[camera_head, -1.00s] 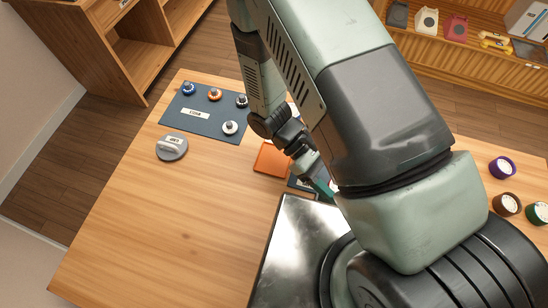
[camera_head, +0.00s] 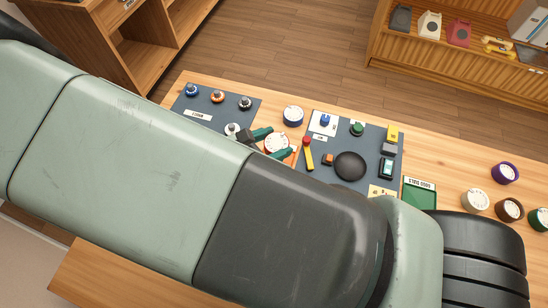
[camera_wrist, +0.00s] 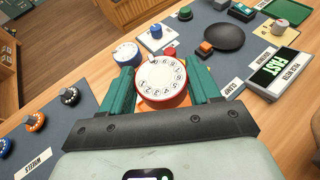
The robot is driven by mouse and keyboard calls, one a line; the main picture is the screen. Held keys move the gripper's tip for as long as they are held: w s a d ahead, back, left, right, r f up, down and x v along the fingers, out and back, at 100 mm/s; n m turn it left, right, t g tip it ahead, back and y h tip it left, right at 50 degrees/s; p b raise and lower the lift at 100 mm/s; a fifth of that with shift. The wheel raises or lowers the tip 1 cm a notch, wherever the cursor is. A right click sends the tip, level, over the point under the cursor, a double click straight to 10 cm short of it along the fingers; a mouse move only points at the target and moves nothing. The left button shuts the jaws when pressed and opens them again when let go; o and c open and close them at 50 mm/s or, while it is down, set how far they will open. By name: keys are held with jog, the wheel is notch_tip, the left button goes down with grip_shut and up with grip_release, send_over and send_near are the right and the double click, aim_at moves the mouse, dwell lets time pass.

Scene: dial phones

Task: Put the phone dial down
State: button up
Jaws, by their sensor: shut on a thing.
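The phone dial, a white numbered disc with a red rim (camera_wrist: 162,82), sits between the two green fingers of my gripper (camera_wrist: 163,88) in the wrist view. My gripper is shut on it. In the head view the dial (camera_head: 276,143) shows between the green fingers (camera_head: 268,143), over or beside an orange patch that is mostly covered. I cannot tell whether the dial touches the surface below. A second white dial with a blue rim (camera_head: 292,115) stands just behind it.
A dark mat with several knobs (camera_head: 217,97) lies at the left. Another dark mat (camera_head: 330,180) bears a black round dish (camera_head: 349,166) and small parts. A green tray (camera_head: 419,196) and several dials (camera_head: 505,173) are at the right. My arm hides the table's front.

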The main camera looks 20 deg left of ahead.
jog(key=shift+f, duration=3.5)
jog(key=shift+f, duration=0.15)
jog(key=o, duration=1.2)
jog(key=shift+o, duration=0.2)
jog(key=shift+r, duration=0.2)
jog(key=v, duration=1.2)
jog(key=shift+f, duration=0.1)
